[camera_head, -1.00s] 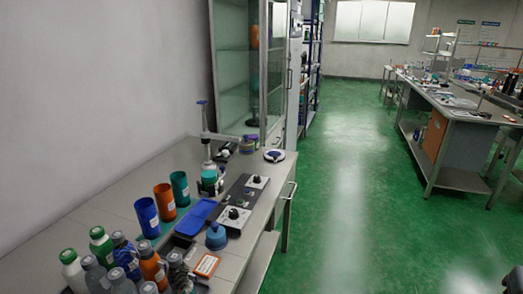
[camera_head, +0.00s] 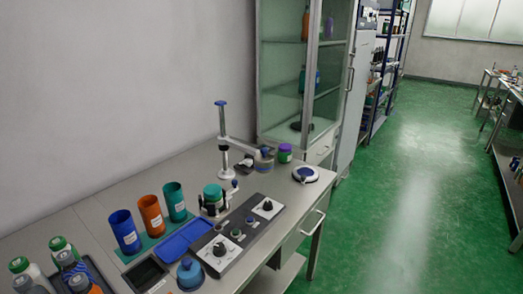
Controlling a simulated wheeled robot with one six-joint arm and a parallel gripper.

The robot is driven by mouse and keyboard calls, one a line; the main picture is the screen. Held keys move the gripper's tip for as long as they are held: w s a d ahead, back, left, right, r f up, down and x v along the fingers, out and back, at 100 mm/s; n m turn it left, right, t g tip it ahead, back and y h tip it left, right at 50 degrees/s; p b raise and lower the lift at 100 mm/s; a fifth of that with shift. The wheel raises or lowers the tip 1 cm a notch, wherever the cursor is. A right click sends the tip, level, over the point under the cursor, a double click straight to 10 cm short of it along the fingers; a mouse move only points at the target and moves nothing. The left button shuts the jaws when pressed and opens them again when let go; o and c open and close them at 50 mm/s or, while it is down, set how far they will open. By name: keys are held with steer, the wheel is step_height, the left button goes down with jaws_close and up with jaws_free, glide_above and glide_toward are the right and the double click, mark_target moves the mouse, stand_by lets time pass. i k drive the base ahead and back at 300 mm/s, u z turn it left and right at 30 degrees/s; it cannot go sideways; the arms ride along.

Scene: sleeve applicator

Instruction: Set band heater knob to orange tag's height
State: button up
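A dark control panel (camera_head: 236,238) lies along the bench's front edge. A black knob on a white dial plate (camera_head: 219,249) is at its near end, and a similar knob on a white plate (camera_head: 267,206) is at its far end. I cannot read which is the band heater's, nor their settings. Small buttons (camera_head: 243,228) sit between them. A label card with an orange edge (camera_head: 157,286) shows partly at the bottom edge; its writing is unreadable. My gripper is not in view.
A blue-capped post with a side arm (camera_head: 223,130) stands behind the panel, beside a teal-topped device (camera_head: 212,197). The green floor (camera_head: 400,200) is clear at right.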

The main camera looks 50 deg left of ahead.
mark_target(248, 161)
steer(key=u, duration=0.25)
steer(key=i, duration=1.65)
steer(key=u, duration=1.1)
steer(key=i, duration=0.9)
steer(key=u, duration=1.65)
steer(key=i, duration=0.55)
steer(key=u, duration=0.45)
